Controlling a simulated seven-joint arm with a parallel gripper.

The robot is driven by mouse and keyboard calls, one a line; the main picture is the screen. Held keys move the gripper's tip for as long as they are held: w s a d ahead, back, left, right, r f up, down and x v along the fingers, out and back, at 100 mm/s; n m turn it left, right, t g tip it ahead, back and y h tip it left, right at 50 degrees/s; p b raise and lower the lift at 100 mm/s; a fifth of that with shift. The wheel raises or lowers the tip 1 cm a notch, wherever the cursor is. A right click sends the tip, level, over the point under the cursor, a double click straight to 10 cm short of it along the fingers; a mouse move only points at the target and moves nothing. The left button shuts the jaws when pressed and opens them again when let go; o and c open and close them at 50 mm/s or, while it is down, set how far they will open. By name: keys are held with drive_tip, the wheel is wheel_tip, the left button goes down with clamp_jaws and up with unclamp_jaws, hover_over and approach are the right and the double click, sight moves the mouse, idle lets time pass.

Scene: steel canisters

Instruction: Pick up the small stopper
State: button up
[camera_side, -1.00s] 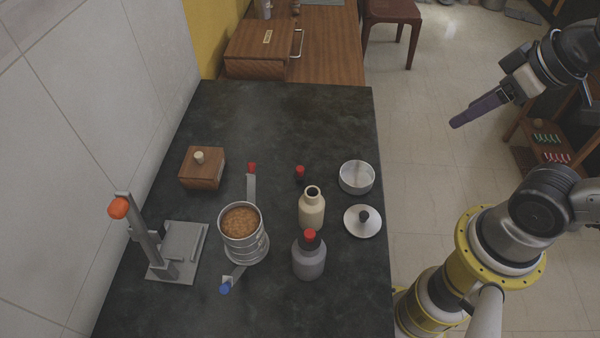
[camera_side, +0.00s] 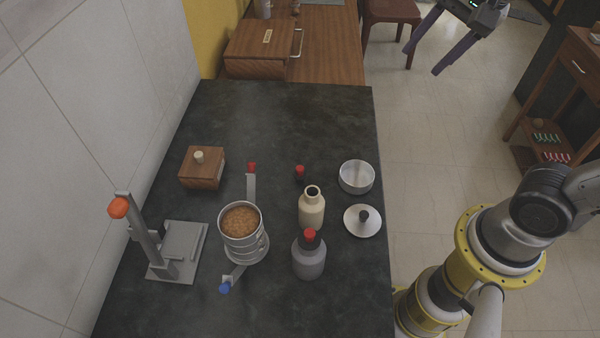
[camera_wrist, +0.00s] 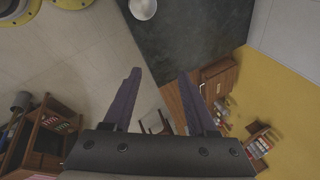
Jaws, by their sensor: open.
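A small red stopper (camera_side: 300,172) with a dark lower part sits on the dark counter (camera_side: 290,115), behind an open cream bottle (camera_side: 312,210). A grey bottle (camera_side: 309,262) in front has a similar red stopper (camera_side: 309,236) in its neck. My gripper (camera_side: 422,58) is open and empty at the top of the side view, beyond the counter's right edge, high and far from the stopper. In the wrist view its two purple fingers (camera_wrist: 158,90) are spread apart with nothing between them. The loose stopper does not show in the wrist view.
A steel bowl (camera_side: 357,177) and a lid with a dark knob (camera_side: 363,216) are right of the stopper. A filled canister (camera_side: 240,222), a wooden box (camera_side: 202,167) and a metal stand (camera_side: 150,240) are to the left. The counter's far part is clear.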

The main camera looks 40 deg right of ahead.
drive_tip(key=w+a+f+m+g, duration=0.1)
drive_tip(key=w+a+f+m, duration=0.2)
drive_tip(key=w, duration=0.4)
drive_tip(key=m+g+h, duration=0.1)
drive_tip(key=g+h, duration=0.1)
drive_tip(key=g, duration=0.2)
hover_over(299, 168)
drive_tip(key=a, duration=0.2)
wheel_tip(299, 168, down, 15)
drive_tip(key=f, duration=0.4)
drive_tip(key=d+f, duration=0.1)
drive_tip(key=f, duration=0.3)
drive_tip(key=d+f, duration=0.1)
drive_tip(key=f, duration=0.4)
drive_tip(key=shift+d+f, duration=0.1)
drive_tip(key=shift+c, duration=0.3)
clamp_jaws()
